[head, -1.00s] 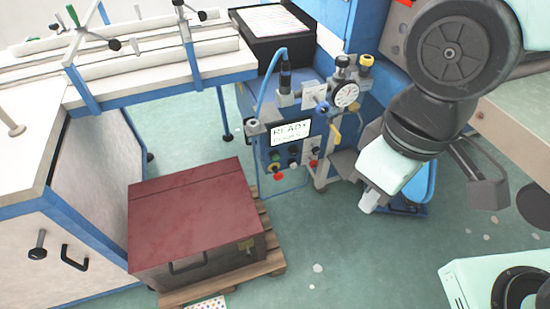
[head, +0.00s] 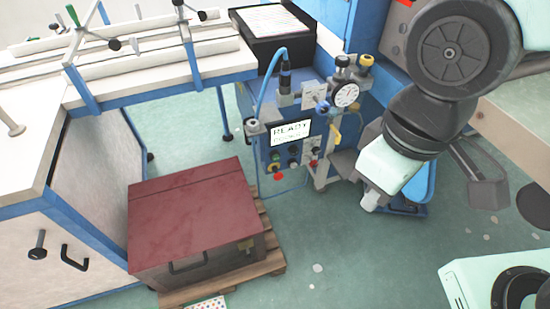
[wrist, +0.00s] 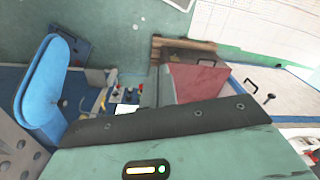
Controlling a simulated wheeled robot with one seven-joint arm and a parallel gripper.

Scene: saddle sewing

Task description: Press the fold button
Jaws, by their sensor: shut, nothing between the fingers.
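The blue control panel (head: 262,150) stands at the centre of the head view, under a white display (head: 291,132) that reads READY above a smaller, blurred line. Green (head: 275,156), black and red (head: 279,177) buttons sit below the display. Their labels are too small to read, so I cannot tell which is the fold button. The panel also shows small in the wrist view (wrist: 127,92). My gripper (head: 370,203) is shut and empty. It points down to the right of the panel in the picture, apart from the buttons.
A pressure gauge (head: 346,95) and valves sit above and right of the display. A blue padded part (wrist: 42,85) is close in the wrist view. Green floor lies open below the panel.

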